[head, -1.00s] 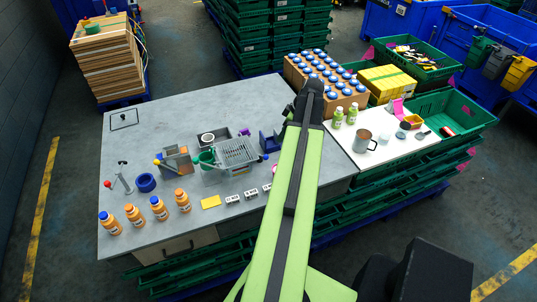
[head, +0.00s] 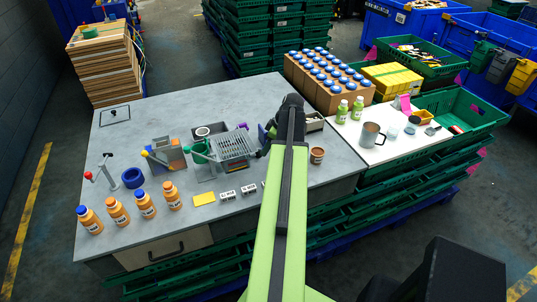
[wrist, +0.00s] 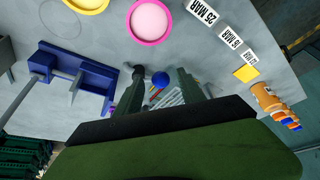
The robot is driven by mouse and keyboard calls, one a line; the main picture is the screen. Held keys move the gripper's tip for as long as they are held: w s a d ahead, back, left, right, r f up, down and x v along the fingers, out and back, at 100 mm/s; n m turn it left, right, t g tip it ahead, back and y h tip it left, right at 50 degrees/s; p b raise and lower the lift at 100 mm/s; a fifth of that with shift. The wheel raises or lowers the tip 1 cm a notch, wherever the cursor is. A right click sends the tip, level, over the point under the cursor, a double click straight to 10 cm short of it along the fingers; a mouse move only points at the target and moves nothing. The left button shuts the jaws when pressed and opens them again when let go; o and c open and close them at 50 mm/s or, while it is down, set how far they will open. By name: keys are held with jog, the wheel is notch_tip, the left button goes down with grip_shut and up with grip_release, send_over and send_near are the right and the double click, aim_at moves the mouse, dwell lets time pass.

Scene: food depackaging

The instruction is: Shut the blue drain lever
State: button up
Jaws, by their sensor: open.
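A blue ball knob (wrist: 160,79), which looks like the end of the drain lever, shows between my gripper's two fingers in the wrist view. My gripper (wrist: 158,92) is open, its fingers apart on either side of the ball; I cannot tell whether either touches it. The lever's shaft is not clear. In the head view a grey slatted rack (head: 236,147) stands on the table just left of my gripper (head: 268,141). My wrist and arm hide the blue knob there. Part of the rack shows behind the ball in the wrist view.
A blue bracket fixture (wrist: 77,72) stands left of my fingers in the wrist view. A yellow-knobbed box (head: 170,153), a green funnel (head: 200,148) and orange bottles (head: 145,204) stand left in the head view.

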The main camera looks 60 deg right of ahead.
jog(key=shift+w+f, duration=0.1)
jog(key=shift+f, duration=0.1)
grip_shut()
dwell(1.3)
